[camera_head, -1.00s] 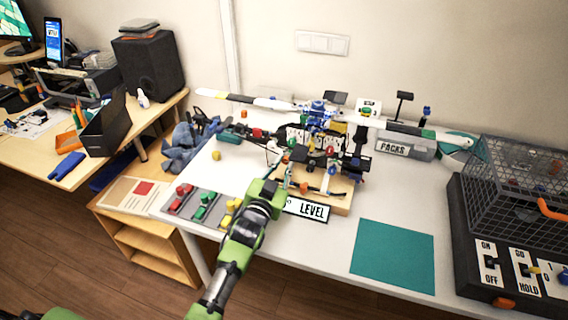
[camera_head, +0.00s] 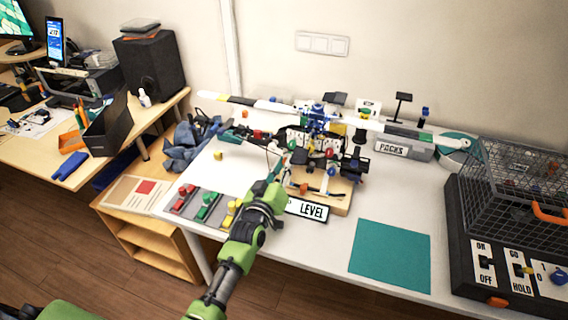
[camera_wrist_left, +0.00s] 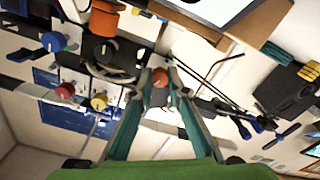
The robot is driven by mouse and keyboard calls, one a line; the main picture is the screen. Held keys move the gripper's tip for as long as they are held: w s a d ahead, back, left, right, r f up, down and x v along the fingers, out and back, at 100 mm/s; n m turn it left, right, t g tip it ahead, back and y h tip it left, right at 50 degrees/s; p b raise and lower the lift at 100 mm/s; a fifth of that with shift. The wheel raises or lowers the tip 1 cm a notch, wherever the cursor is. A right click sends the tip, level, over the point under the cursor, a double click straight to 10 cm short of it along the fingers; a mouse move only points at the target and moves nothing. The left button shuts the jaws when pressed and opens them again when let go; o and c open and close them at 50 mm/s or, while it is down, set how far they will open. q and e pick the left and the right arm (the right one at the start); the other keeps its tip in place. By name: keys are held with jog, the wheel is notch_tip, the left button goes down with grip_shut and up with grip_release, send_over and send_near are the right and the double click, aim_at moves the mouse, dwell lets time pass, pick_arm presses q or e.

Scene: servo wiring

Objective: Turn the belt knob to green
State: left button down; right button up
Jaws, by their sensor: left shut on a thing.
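My left gripper (camera_head: 284,168) reaches over the white table to the cluttered device in its middle. In the left wrist view its teal fingers (camera_wrist_left: 159,80) are closed on a small orange-red knob (camera_wrist_left: 158,77). Much of the knob is hidden between the fingertips, and no label on it can be read. I cannot tell for sure that it is the belt knob, nor see a green mark beside it. My right gripper is not in view.
A LEVEL sign (camera_head: 308,209) lies before the device. A grey strip with red, green and yellow parts (camera_head: 206,207) is at front left. A teal mat (camera_head: 390,255) lies at right, beside a wire cage (camera_head: 515,185). A long white bar (camera_head: 385,127) crosses behind.

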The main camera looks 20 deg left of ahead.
pick_arm(q)
jog(key=shift+n, duration=0.6)
jog(key=c, duration=2)
grip_release()
jog(key=shift+o, duration=0.2)
jog(key=shift+s, duration=0.1)
jog(key=shift+s+f, duration=0.1)
jog(key=shift+s, duration=0.15)
jog(key=s, duration=1.1)
jog(key=shift+s+a, duration=0.15)
jog(key=shift+a, duration=0.1)
